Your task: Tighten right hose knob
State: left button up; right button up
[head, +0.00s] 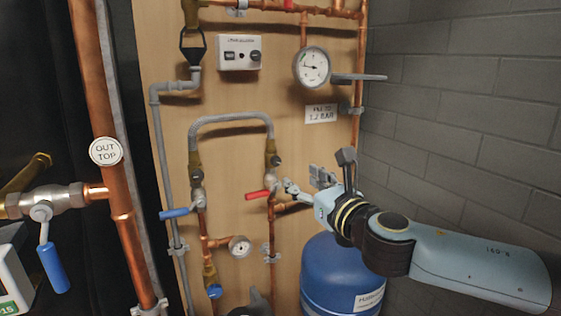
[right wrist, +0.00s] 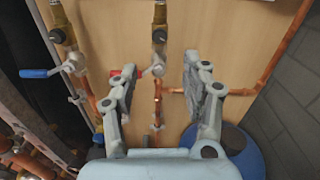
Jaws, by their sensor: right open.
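The grey looped hose (head: 230,119) ends at the right on a brass fitting with a dark right hose knob (head: 276,161). This fitting and its dark knob (right wrist: 159,36) also show in the right wrist view, beyond the space between my fingers. A red lever (head: 257,195) sits just below. My right gripper (head: 305,182) is open and empty, to the right of and slightly below the knob, and apart from it. Its two spread fingers also show in the right wrist view (right wrist: 158,75). My left gripper is not in view.
A matching fitting with a blue lever (head: 174,213) stands left of the right one. A copper pipe (head: 293,206) runs by my right gripper. A blue tank (head: 325,262) is below my arm, a pressure gauge (head: 312,67) above. A grey brick wall (head: 460,110) is at right.

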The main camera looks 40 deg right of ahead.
aim_at(277, 162)
jog(key=x, duration=1)
jog(key=shift+w+f+b, duration=0.1)
jog(key=shift+w+b, duration=0.15)
jog(key=shift+b, duration=0.15)
grip_shut()
